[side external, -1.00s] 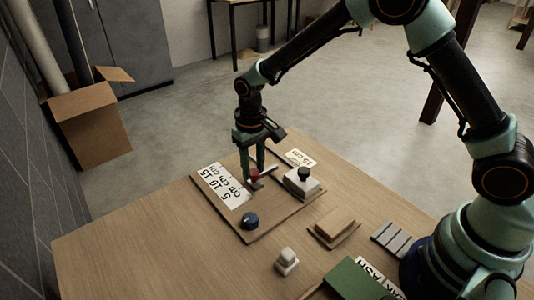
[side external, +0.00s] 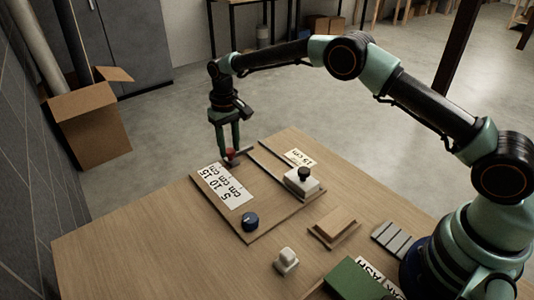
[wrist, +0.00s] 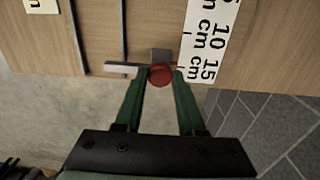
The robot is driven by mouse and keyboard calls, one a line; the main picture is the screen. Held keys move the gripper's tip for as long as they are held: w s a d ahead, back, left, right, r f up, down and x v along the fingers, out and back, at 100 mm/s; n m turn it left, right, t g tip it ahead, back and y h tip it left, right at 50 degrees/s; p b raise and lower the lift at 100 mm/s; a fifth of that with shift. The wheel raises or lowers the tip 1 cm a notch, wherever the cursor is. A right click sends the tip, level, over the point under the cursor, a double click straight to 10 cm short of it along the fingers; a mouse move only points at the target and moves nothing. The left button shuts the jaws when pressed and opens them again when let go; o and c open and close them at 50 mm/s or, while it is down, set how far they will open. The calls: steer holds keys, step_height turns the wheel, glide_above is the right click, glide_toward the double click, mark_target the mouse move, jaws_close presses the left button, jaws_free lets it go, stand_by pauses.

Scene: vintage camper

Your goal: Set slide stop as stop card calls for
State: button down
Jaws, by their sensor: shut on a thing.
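The slide stop is a grey block with a red knob (side external: 231,155) and a pale crossbar (wrist: 121,69); the knob also shows in the wrist view (wrist: 160,75). My gripper (side external: 230,152) is shut on the red knob, one finger on each side. The printed scale (side external: 222,186) reads 5, 10 and 15 cm; in the wrist view (wrist: 207,45) the crossbar is about level with the tick by 15. The stop card (side external: 299,158) is small and upside down; it seems to read 15 cm, not clearly. The board (side external: 262,214) carries them.
A blue knob (side external: 250,221) sits at the board's near end. A pale box with a dark knob (side external: 302,180) stands at its right. A wooden block (side external: 335,222), a white switch (side external: 286,261) and a green box (side external: 352,281) are nearer. The table's left front is clear.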

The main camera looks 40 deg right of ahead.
mark_target(228, 149)
steer(key=shift+w+r, duration=0.1)
steer(key=shift+w, duration=0.25)
steer(key=c, duration=0.5)
jaws_free()
step_height(228, 149, up, 12)
stand_by(0.3)
